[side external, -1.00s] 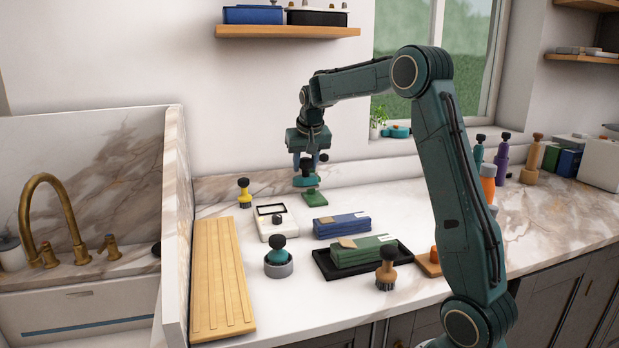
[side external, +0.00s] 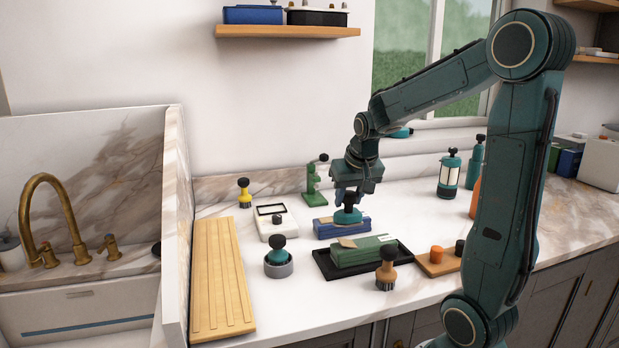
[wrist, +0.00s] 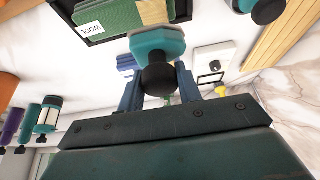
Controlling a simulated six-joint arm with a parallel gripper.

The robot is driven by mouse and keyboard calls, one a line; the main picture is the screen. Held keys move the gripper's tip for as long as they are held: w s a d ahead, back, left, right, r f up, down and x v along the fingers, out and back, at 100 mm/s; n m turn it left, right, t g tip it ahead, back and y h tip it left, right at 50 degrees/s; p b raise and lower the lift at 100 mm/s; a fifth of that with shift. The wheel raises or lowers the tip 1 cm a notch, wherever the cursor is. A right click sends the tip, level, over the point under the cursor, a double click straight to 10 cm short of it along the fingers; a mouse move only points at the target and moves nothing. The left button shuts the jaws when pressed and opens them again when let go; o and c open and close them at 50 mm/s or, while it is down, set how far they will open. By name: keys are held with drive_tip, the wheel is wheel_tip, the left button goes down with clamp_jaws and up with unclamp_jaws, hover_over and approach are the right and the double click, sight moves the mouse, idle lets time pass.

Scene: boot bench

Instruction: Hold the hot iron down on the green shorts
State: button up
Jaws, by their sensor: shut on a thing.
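My gripper (side external: 348,196) is shut on the black knob of a teal-based iron (side external: 348,217). In the wrist view the iron's flat teal base (wrist: 158,43) and round black knob show between the fingers of my gripper (wrist: 158,75). In the side view the iron overlaps the blue folded cloth (side external: 328,230); I cannot tell whether it touches it. The green shorts (side external: 364,252) lie folded on a black tray (side external: 325,267), nearer the camera than the iron. They also show in the wrist view (wrist: 118,14), with a white label that seems to read WOOL.
A wooden board (side external: 220,290) lies left. Bottles stand at right.

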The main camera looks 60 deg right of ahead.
sight(352, 215)
drive_tip(key=shift+s+a+f, duration=0.1)
drive_tip(key=shift+s+a, duration=0.1)
drive_tip(key=shift+s, duration=0.1)
drive_tip(key=shift+f, duration=0.15)
drive_tip(key=shift+f, duration=2)
drive_tip(key=shift+f, duration=0.9)
idle(4.7)
